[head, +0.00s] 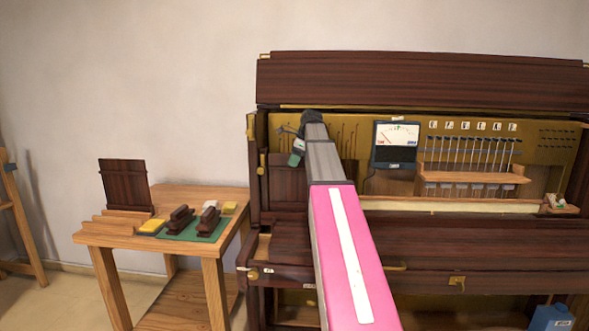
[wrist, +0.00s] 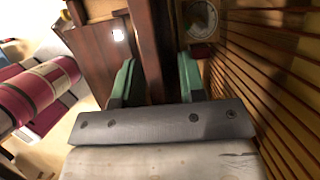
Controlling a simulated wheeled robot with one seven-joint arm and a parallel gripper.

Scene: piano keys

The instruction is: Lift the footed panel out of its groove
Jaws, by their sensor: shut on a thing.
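The footed panel (head: 287,184) is a dark brown wooden board standing upright at the left end of the open piano. My gripper (head: 297,151) is at its top edge, partly hidden by my own arm. In the wrist view, the green fingers of my gripper (wrist: 156,82) sit on either side of the panel's dark edge (wrist: 152,45) and are shut on it. The panel's feet and the groove are hidden, so I cannot tell how deep it sits.
A second dark panel (head: 126,185) stands on the wooden side table (head: 182,194). A green mat (head: 196,233) there holds dark blocks. A meter (head: 396,144) and a row of hammers (head: 470,155) are to the right of my arm inside the piano (head: 420,80).

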